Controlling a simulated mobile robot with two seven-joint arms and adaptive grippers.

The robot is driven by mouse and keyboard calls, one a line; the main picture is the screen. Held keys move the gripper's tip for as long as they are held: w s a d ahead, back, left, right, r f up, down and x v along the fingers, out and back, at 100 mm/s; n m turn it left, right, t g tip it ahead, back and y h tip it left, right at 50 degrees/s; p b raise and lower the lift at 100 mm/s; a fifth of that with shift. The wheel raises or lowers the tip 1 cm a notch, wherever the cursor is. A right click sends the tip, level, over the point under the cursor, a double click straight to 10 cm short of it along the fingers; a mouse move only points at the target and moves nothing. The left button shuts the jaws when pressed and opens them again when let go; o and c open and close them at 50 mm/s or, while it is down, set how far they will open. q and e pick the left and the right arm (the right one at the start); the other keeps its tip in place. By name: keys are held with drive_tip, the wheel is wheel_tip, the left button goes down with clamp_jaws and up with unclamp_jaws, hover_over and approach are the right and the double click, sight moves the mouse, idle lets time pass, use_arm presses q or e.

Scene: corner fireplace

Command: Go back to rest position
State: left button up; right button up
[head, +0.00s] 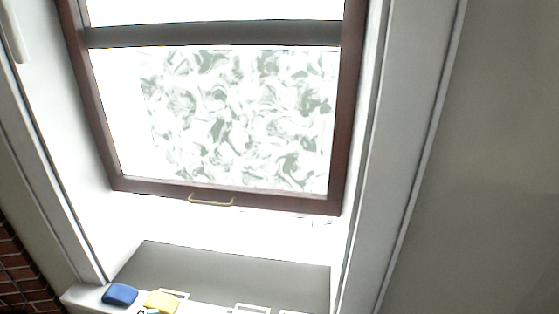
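Neither of my grippers nor my arms is in the head view. The view faces a window (235,120) with a dark reddish-brown frame and patterned, bright glass. A small brass-coloured handle (211,201) sits on the bottom rail of the frame.
Below the window is a grey surface (230,276). A blue block-like object (120,294) and a yellow one (161,301) lie at the lower left. White outlined items (252,308) are cut by the bottom edge. Brick (22,275) shows at far left, a plain grey wall (490,160) at right.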

use_arm(q)
drive_tip(key=s+a+r+y, duration=0.3)
drive_tip(key=s+a+y, duration=0.2)
drive_tip(key=s+a, duration=0.6)
drive_tip(key=d+f+n+t+h, duration=0.3)
drive_tip(key=d+f+h, duration=0.3)
drive_tip(key=d+f, duration=0.9)
drive_tip(key=shift+d+f+h, duration=0.15)
drive_tip(key=shift+f+h, duration=0.1)
drive_tip(key=shift+h, duration=0.15)
